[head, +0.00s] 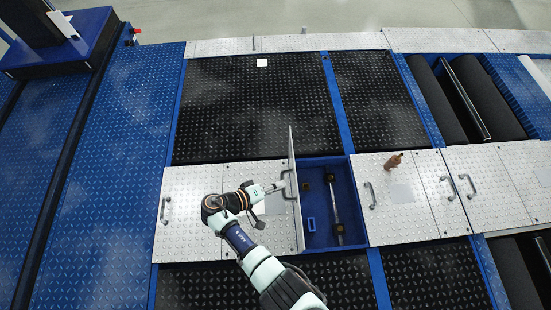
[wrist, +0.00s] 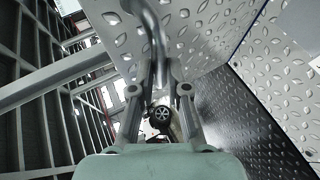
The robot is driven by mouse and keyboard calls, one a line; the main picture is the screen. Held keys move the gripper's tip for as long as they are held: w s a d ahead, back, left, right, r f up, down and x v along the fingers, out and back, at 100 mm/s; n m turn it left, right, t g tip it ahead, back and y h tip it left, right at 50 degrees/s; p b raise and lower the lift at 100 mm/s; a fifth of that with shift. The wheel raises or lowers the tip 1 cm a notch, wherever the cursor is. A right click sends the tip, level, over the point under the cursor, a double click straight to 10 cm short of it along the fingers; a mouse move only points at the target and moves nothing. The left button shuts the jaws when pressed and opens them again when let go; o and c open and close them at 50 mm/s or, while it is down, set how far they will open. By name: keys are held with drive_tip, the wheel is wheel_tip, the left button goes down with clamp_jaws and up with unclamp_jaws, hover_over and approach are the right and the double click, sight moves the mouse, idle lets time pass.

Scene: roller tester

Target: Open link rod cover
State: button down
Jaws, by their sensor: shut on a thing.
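The link rod cover (head: 297,190) is a silver tread plate standing up nearly vertical at the left edge of a blue-walled compartment (head: 317,237). My gripper (head: 279,187) is on the left side of the cover, shut on its grey handle (head: 287,183). In the wrist view the handle (wrist: 150,25) runs down between the fingers of my gripper (wrist: 159,88), with the cover's plate (wrist: 205,30) close behind it. The compartment is open, and a metal link rod (head: 335,208) shows inside it.
Closed silver covers with handles (head: 371,195) lie flat to the right. A brown bottle-like object (head: 394,160) stands on one of them. Black tread plates (head: 255,105) lie behind, and dark rollers (head: 480,95) are at the back right.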

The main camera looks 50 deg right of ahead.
drive_tip(key=shift+s+f, duration=0.25)
drive_tip(key=shift+f, duration=0.25)
drive_tip(key=c, duration=1.4)
unclamp_jaws()
drive_tip(key=shift+c, duration=0.2)
drive_tip(key=shift+o, duration=1.4)
drive_tip(key=shift+s+d+r, duration=0.1)
drive_tip(key=shift+s+d, duration=0.15)
drive_tip(key=shift+s, duration=0.05)
drive_tip(key=v, duration=1.2)
drive_tip(key=shift+w, duration=0.2)
drive_tip(key=shift+a+r, duration=0.1)
drive_tip(key=shift+r, duration=0.05)
